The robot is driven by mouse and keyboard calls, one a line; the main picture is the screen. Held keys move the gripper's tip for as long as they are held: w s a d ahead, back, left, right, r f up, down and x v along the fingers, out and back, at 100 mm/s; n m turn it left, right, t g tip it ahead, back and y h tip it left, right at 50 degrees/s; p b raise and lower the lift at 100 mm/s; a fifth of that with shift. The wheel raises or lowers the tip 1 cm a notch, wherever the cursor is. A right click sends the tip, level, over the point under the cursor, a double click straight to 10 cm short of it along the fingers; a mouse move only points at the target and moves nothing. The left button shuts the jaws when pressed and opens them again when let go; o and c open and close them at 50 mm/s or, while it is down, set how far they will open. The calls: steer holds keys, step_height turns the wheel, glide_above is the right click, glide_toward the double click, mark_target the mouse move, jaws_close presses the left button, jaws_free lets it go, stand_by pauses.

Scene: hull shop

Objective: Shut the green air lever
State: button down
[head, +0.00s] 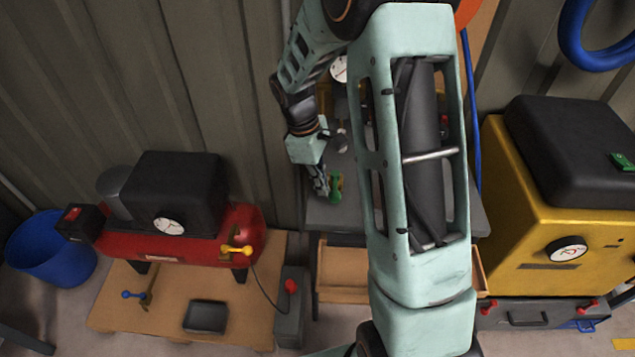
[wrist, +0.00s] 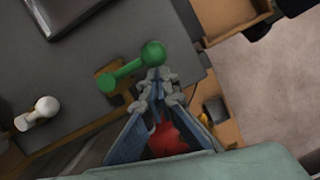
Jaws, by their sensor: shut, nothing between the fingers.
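The green air lever (wrist: 127,69) shows in the wrist view, mounted on a brass-coloured block on the dark bench, with a round green knob at its right end. My gripper (wrist: 155,82) is shut and empty, with its fingertips right beside the knob. Whether they touch it I cannot tell. In the head view the green lever (head: 336,187) is on the bench near the left edge, with my gripper (head: 324,193) just to its left. My own arm hides much of the bench in that view.
A white-knobbed lever (wrist: 38,113) sits left of the green one. An open drawer (head: 343,273) juts out below the bench. A red compressor (head: 190,240) with a yellow lever (head: 236,250) stands left on a pallet; a yellow machine (head: 530,240) stands right.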

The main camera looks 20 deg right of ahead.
steer(key=shift+s+d+f, duration=0.1)
steer(key=shift+s+d, duration=0.2)
steer(key=shift+d, duration=0.1)
steer(key=shift+w, duration=0.1)
steer(key=shift+w+a, duration=0.35)
steer(key=shift+w, duration=0.2)
steer(key=shift+w+a+r, duration=0.15)
steer(key=shift+a+r, duration=0.05)
steer(key=shift+a, duration=0.25)
steer(key=w+a+r, duration=0.1)
steer(key=a+r, duration=0.1)
steer(key=r, duration=0.3)
steer(key=w+a+r+p, duration=0.1)
steer(key=a+r, duration=0.1)
steer(key=r, duration=0.3)
steer(key=shift+w+a, duration=0.3)
